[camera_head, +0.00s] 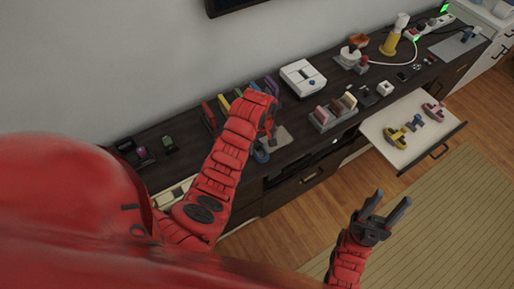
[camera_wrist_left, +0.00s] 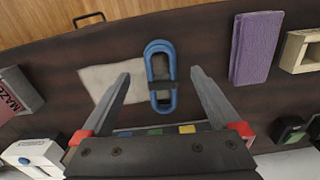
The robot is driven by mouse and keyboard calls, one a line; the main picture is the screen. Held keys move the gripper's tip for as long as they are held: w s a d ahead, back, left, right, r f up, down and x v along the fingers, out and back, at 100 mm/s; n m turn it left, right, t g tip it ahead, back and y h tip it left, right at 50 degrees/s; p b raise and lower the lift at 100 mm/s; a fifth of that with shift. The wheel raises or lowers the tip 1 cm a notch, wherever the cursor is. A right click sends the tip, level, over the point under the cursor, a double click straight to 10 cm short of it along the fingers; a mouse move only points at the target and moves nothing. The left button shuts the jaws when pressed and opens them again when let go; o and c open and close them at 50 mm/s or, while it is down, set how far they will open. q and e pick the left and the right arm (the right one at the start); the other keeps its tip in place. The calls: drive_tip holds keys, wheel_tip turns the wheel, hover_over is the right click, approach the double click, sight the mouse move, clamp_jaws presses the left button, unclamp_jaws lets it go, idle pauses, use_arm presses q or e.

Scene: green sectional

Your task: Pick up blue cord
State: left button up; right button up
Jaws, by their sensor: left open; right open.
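The blue cord (camera_wrist_left: 150,66) is an oval coil with a dark band around its middle. It lies on the dark cabinet top, partly over a pale flat sheet (camera_wrist_left: 103,88). In the head view, part of the blue cord (camera_head: 261,156) shows just below my left gripper (camera_head: 268,128), which is largely hidden by its own arm. In the left wrist view, my left gripper (camera_wrist_left: 160,74) is open, its fingers apart on either side of the cord, with nothing held. My right gripper (camera_head: 392,199) is open and empty, out over the floor in front of the cabinet.
A purple book (camera_wrist_left: 254,47) lies right of the cord in the wrist view. Colored upright items (camera_head: 222,105) and a white console (camera_head: 302,77) stand nearby on the cabinet. An open drawer (camera_head: 390,152) with several small colored objects juts out at right.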

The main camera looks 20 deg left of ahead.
sight(262, 153)
use_arm(q)
drive_tip(key=shift+s+f+p, duration=0.1)
drive_tip(key=shift+f+p, duration=0.1)
drive_tip(key=shift+p, duration=0.1)
wheel_tip(262, 153, down, 3)
drive_tip(key=shift+f+p, duration=0.1)
drive_tip(key=shift+p, duration=0.65)
drive_tip(key=shift+f, duration=0.7)
drive_tip(key=shift+c, duration=0.3)
drive_tip(key=c, duration=1.4)
